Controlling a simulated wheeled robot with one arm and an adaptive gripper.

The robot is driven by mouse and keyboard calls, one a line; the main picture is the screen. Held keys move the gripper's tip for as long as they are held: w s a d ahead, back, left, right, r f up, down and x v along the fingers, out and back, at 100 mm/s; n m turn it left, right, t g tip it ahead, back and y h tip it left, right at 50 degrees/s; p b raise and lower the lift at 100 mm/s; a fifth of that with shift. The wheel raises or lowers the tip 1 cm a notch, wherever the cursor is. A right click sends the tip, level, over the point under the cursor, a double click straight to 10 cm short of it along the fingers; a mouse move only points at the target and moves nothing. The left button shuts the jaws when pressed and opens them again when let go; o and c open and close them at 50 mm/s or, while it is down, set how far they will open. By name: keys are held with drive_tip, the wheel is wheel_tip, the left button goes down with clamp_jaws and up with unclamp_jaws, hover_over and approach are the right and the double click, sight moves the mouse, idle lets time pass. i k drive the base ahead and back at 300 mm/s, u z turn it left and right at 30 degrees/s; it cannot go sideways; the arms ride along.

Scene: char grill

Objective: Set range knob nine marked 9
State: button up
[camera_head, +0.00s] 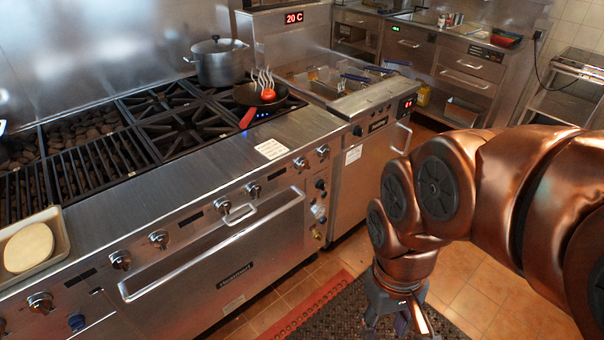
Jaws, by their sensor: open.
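The range has a row of several round metal knobs along its sloped front edge. Further right are a middle knob (159,239), a knob by the handle (253,189) and a far-right knob (323,151). The number markings are too small to read, so I cannot tell which is knob nine. My gripper (397,325) is open and points down over the dark floor mat, right of the range and apart from every knob. Its fingertips are near the bottom picture edge.
A long oven door handle (214,246) juts out below the knobs. A pan (262,95) with a red handle sits over a blue flame, near a pot (218,62). A fryer (365,120) adjoins the range. Floor in front is clear beside the mat (340,310).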

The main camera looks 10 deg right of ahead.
sight(301, 164)
drive_tip(key=k, duration=0.3)
drive_tip(key=u, duration=0.85)
drive_tip(key=i, duration=0.65)
drive_tip(key=z, duration=0.3)
